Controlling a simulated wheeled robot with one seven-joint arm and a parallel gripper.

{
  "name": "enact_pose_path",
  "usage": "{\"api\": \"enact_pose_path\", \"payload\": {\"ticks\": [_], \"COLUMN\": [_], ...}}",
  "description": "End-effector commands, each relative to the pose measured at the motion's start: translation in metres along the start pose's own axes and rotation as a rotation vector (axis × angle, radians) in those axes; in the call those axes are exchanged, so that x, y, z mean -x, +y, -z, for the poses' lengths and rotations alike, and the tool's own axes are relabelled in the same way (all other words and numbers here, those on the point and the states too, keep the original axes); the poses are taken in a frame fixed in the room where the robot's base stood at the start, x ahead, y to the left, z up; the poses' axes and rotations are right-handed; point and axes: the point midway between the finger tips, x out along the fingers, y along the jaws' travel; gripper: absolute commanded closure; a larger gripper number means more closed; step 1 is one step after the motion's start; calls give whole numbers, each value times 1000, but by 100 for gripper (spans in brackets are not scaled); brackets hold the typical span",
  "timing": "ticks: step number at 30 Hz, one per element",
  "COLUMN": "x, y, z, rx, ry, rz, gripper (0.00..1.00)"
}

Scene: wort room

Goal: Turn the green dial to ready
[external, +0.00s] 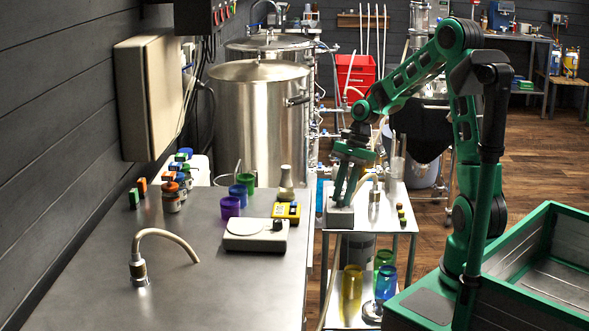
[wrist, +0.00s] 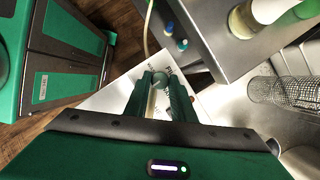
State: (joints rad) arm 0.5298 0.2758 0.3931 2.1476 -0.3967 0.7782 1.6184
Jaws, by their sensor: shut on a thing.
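The green dial (wrist: 159,78) sits on top of a pale box (wrist: 119,98) with dark printed marks, some of them hidden by my fingers. In the external view the box (external: 338,218) stands at the left edge of a small metal cart. My gripper (external: 343,203) reaches down onto its top, and the dial is hidden there. In the wrist view the two green fingers of my gripper (wrist: 160,88) are closed on the dial from both sides. I cannot read which mark the dial points at.
The cart top (external: 395,205) also holds a hose fitting (external: 375,198) right of the box. A steel bench (external: 215,285) with a scale (external: 255,236) and cups lies to the left. A green-rimmed bin (external: 540,265) is at the lower right.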

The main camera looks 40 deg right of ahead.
Motion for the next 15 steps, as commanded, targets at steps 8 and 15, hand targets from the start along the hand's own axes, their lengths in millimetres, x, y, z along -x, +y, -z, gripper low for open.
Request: {"api": "enact_pose_path", "payload": {"ticks": [8,15], "x": [0,-1], "y": [-2,-2], "z": [-3,-3], "rx": [-57,-66], "ry": [-4,-4], "rz": [33,37], "gripper": [100,100]}}
